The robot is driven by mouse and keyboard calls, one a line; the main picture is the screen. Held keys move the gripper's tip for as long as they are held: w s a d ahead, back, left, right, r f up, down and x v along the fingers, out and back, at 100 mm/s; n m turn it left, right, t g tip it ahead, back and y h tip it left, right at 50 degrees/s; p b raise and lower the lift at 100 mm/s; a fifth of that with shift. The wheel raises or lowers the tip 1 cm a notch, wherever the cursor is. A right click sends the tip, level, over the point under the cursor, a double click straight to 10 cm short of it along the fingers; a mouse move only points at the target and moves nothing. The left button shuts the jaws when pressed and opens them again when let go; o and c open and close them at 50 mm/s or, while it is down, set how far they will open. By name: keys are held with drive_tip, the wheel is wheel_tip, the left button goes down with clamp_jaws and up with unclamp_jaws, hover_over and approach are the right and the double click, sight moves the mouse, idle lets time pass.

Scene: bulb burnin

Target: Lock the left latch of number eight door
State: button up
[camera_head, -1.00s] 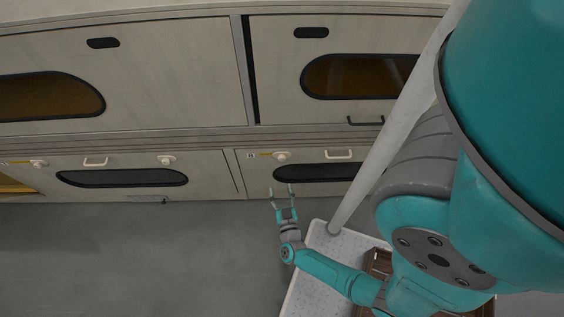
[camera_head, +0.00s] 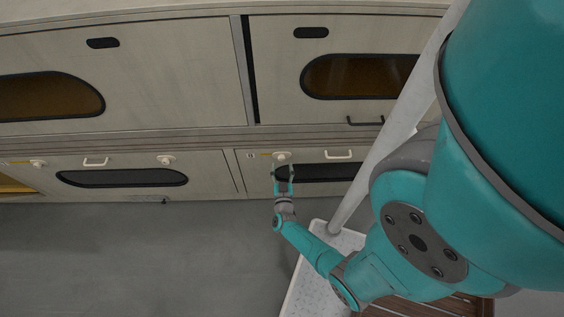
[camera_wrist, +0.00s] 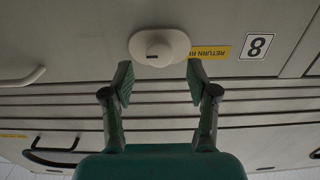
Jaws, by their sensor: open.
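The left latch of door eight is a white rounded knob on an oval base; it shows in the wrist view (camera_wrist: 158,46) and in the head view (camera_head: 281,156). The "8" label (camera_wrist: 256,46) and a yellow strip (camera_wrist: 210,51) sit beside it on the door. My gripper (camera_wrist: 160,72) is open and empty, its two fingertips just short of the latch, one to each side of it in the wrist view. In the head view my gripper (camera_head: 283,169) is just below the latch. No contact with the latch is visible.
A white handle (camera_head: 338,155) is right of the latch, above a dark oval window (camera_head: 335,172). The neighbouring lower door has its own knob (camera_head: 166,160) and handle (camera_head: 95,162). A pale pole (camera_head: 400,120) and platform (camera_head: 312,262) stand at right. Grey floor lies open at left.

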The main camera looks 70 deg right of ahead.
sight(282, 160)
drive_tip(key=shift+x, duration=1.55)
clamp_jaws()
